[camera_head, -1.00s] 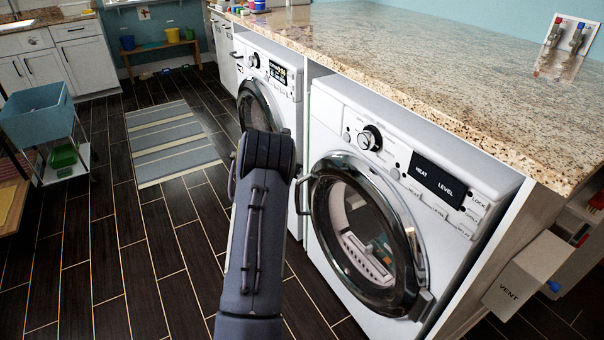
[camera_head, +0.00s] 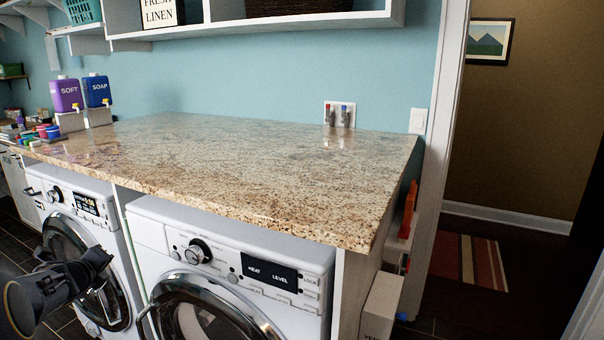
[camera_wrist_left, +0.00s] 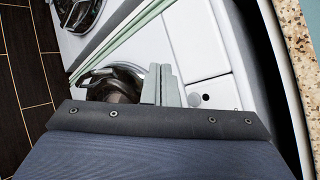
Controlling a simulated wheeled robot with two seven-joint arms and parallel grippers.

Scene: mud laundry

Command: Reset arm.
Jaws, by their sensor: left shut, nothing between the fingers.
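My left gripper (camera_wrist_left: 160,70) shows in the wrist view with its two grey fingers together and nothing between them. Behind the fingers is the white front of a laundry machine with part of a round chrome-rimmed door; I cannot tell whether the fingers touch it. In the head view a dark part of my left arm (camera_head: 55,285) is at the lower left, in front of the left white machine (camera_head: 122,262). My right gripper is in neither view.
A granite counter (camera_head: 250,170) runs over the left machine and a right machine (camera_head: 160,235). A purple SOFT dispenser (camera_head: 66,94) and a blue SOAP dispenser (camera_head: 97,91) stand at its far left. A white shelf (camera_head: 390,14) hangs above. A doorway opens at right.

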